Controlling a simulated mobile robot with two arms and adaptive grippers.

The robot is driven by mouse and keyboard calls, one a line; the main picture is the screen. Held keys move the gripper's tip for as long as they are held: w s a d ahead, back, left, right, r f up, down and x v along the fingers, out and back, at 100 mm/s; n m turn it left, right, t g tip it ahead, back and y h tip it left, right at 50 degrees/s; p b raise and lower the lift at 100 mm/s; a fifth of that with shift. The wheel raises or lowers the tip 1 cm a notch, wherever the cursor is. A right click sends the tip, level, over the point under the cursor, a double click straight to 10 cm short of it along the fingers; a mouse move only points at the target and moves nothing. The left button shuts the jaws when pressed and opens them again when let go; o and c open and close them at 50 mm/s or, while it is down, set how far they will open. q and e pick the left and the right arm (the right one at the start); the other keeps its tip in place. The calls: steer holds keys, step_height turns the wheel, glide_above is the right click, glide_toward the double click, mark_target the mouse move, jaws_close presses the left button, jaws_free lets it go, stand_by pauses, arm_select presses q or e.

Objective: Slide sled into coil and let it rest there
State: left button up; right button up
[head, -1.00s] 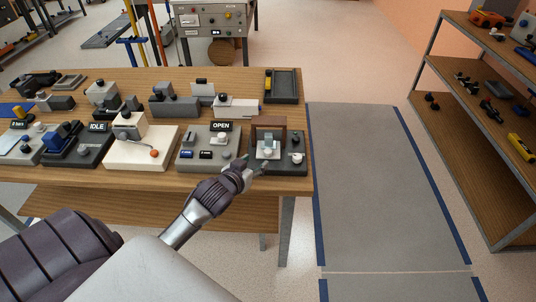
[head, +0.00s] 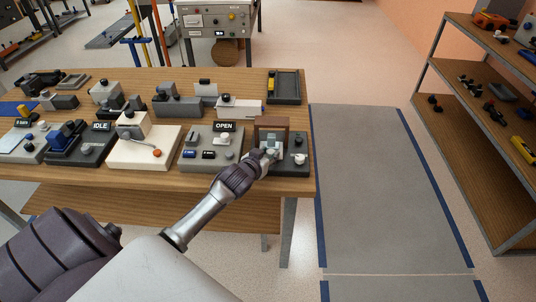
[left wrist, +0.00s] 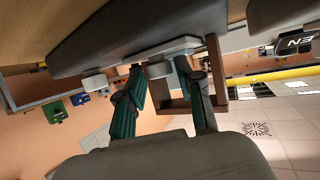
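The coil is a brown square frame (head: 270,123) on a dark grey base at the table's right front corner; it also shows in the left wrist view (left wrist: 217,75). The sled, a pale grey piece (head: 269,141), sits at the frame's front and is partly hidden by my gripper. In the left wrist view a light grey knob (left wrist: 160,70) shows between my fingers. My left gripper (head: 266,152) is at the sled's front, its fingers (left wrist: 163,85) apart around the knob; firm contact is not visible. My right gripper is out of view.
A white round knob (head: 299,160) stands on the same base, right of the frame. A grey fixture with an OPEN sign (head: 224,126) is close on the left. A dark tray (head: 284,88) lies behind. A grey floor mat (head: 370,190) is clear right of the table (head: 200,182).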

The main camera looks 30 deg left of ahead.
mark_target(270, 144)
arm_select(q)
jaws_close()
steer(key=w+a, duration=0.2)
steer(key=w, duration=0.1)
steer(key=shift+w+b, duration=0.2)
steer(key=shift+b, duration=0.15)
steer(key=shift+r, duration=0.15)
steer(key=shift+o, duration=0.8)
jaws_free()
steer(key=o, duration=0.3)
steer(key=shift+w+a, duration=0.1)
steer(key=v, duration=1.2)
steer(key=shift+f, duration=0.2)
